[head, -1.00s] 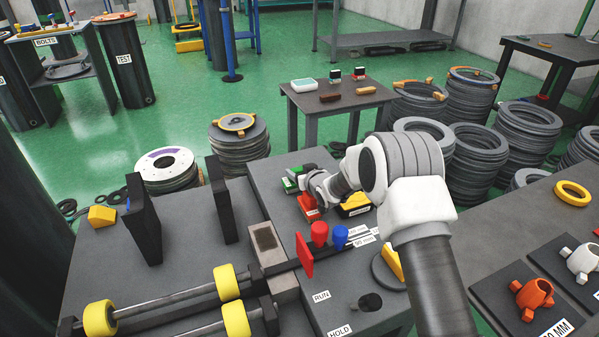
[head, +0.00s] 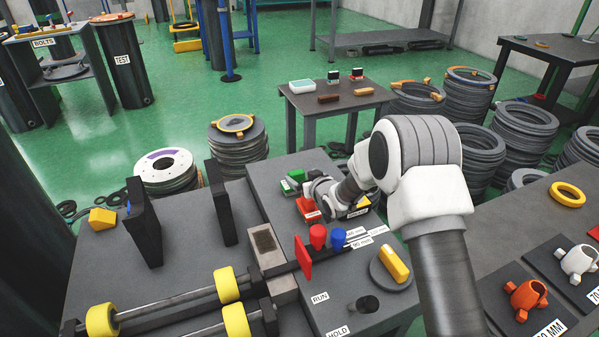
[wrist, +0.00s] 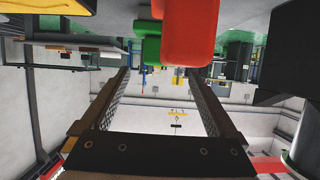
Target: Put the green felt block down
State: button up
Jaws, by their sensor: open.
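A green block (head: 296,175) is at the back of the grey bench, by a lower green piece with a pale label (head: 288,187). My gripper (head: 311,190) is just right of the green block in the head view, low over the bench, its fingertips mostly hidden. In the wrist view, my gripper (wrist: 158,72) is open, its fingers wide apart. Green surfaces (wrist: 152,50) show near and beyond the fingertips, partly behind a red block (wrist: 190,32). I cannot tell whether the green block touches a finger or just what it rests on.
A red labelled piece (head: 307,208) sits just in front of my gripper, and a yellow one (head: 358,207) to its right. Red (head: 318,236) and blue (head: 338,238) knobs and a yellow block on a round disc (head: 395,264) stand nearer. A small table (head: 335,100) is behind.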

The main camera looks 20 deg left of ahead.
jog(key=shift+v, duration=1.4)
jog(key=shift+r, duration=0.1)
jog(key=s+d+r+m+h, duration=0.2)
jog(key=s+d+r+h, duration=0.15)
jog(key=d+r, duration=0.7)
jog(key=s+d+r+m+h, duration=0.25)
jog(key=s+d+r, duration=0.25)
jog(key=d+r, duration=0.55)
jog(key=s+d+r+m+g+h, duration=0.1)
jog(key=s+d, duration=0.3)
jog(key=s, duration=0.5)
jog(key=s+d+m+g+h, duration=0.1)
jog(key=s+d, duration=0.4)
jog(key=s, duration=0.5)
jog(key=s+d+r+m+g, duration=0.1)
jog(key=s+d, duration=0.3)
jog(key=s, duration=0.6)
jog(key=shift+s+d+r+g+h, duration=0.2)
jog(key=shift+r+g+h, duration=0.15)
jog(key=shift+g, duration=0.55)
